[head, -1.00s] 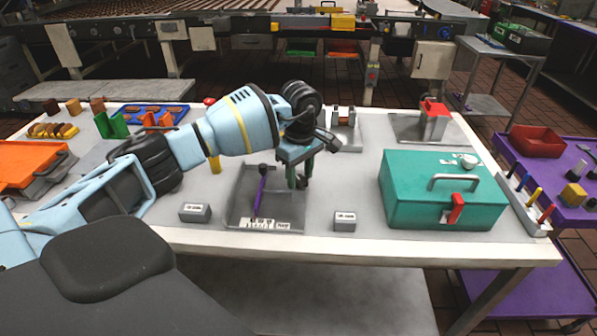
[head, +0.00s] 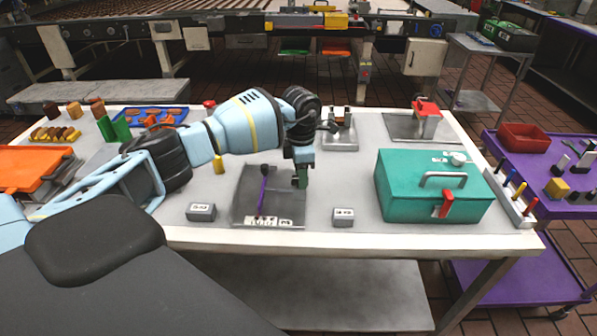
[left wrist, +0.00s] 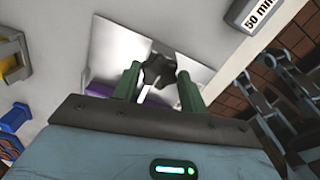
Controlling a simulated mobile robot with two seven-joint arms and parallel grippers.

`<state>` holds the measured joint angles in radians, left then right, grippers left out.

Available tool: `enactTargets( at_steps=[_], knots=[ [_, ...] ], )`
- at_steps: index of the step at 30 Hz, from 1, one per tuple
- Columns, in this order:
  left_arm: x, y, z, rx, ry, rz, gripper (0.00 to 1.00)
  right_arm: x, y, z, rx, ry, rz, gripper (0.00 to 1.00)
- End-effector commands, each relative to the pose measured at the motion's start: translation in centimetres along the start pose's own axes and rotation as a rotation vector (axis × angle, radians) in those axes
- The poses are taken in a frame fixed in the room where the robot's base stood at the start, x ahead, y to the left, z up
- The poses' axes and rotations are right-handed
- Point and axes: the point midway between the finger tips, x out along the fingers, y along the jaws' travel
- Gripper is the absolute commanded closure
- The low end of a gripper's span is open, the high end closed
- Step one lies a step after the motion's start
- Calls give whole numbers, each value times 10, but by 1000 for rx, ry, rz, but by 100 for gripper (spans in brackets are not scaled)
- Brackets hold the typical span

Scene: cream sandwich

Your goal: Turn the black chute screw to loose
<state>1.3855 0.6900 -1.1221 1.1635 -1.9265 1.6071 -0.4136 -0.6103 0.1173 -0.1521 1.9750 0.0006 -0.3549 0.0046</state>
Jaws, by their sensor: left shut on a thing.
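The black chute screw (left wrist: 159,66) shows in the left wrist view as a dark lobed knob between my two green fingertips. My left gripper (left wrist: 158,74) is shut on it, one finger on each side. In the head view my left gripper (head: 301,179) points down at the right side of the grey metal chute tray (head: 283,205), and the screw is hidden there by the fingers. My right gripper is not in view.
Small labelled grey blocks stand left (head: 201,212) and right (head: 343,217) of the tray. A teal toolbox (head: 400,195) stands to the right, and a yellow piece (head: 219,165) to the left.

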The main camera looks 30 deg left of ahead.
Motion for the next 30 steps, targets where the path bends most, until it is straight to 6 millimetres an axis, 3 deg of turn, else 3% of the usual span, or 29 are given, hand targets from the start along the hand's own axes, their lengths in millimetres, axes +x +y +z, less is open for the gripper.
enactTargets(
  at_steps=[15,30],
  knots=[
    [-3,1,0,-489,-3,2,80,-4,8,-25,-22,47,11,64],
    [0,2,-1,-881,0,0,80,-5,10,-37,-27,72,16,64]
  ],
)
